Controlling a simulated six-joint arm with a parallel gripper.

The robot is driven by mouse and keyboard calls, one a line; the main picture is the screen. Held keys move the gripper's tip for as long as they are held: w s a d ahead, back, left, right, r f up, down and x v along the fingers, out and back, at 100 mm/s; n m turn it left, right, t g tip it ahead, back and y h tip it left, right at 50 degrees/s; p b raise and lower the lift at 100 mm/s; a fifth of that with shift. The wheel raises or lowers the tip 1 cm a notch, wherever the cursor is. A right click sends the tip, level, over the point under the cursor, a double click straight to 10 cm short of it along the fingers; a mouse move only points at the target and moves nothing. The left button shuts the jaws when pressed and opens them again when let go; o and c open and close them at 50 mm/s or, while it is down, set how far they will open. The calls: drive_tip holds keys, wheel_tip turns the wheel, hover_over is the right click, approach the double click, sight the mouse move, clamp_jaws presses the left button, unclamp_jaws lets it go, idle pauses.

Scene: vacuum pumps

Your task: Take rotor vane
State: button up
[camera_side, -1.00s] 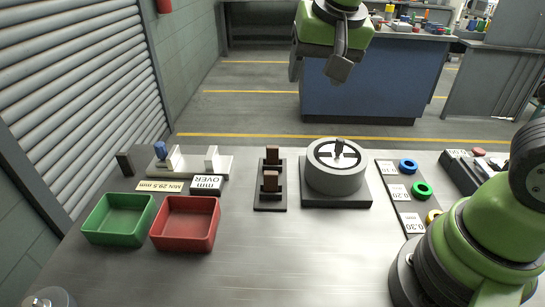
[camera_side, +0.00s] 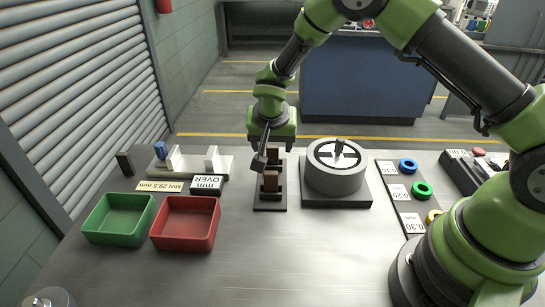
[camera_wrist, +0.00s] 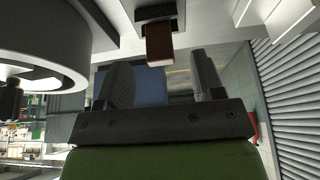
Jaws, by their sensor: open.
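Two brown rotor vanes stand upright in a black rack on the table; the nearer vane (camera_side: 270,181) and the farther vane (camera_side: 272,155) both show in the side view. My gripper (camera_side: 272,152) is low over the rack, at the farther vane, and partly covers it. In the wrist view my gripper (camera_wrist: 160,80) has its fingers apart with nothing between them. A brown vane (camera_wrist: 160,42) appears beyond the fingertips there, apart from them. The black rack (camera_side: 270,206) shows its front edge.
The grey pump housing with its slotted rotor (camera_side: 336,170) stands close right of the rack. A green bin (camera_side: 118,236) and a red bin (camera_side: 185,244) are at left. A gauge fixture (camera_side: 215,166) stands behind them. Coloured rings (camera_side: 421,190) lie at right. The front middle of the table is clear.

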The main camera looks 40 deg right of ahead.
sight(272, 148)
drive_tip(key=x, duration=0.4)
drive_tip(key=shift+w+d+f, duration=0.1)
drive_tip(key=shift+f, duration=0.15)
drive_tip(key=shift+c, duration=0.3)
drive_tip(key=c, duration=0.9)
drive_tip(key=shift+c, duration=0.2)
drive_tip(key=shift+r, duration=0.15)
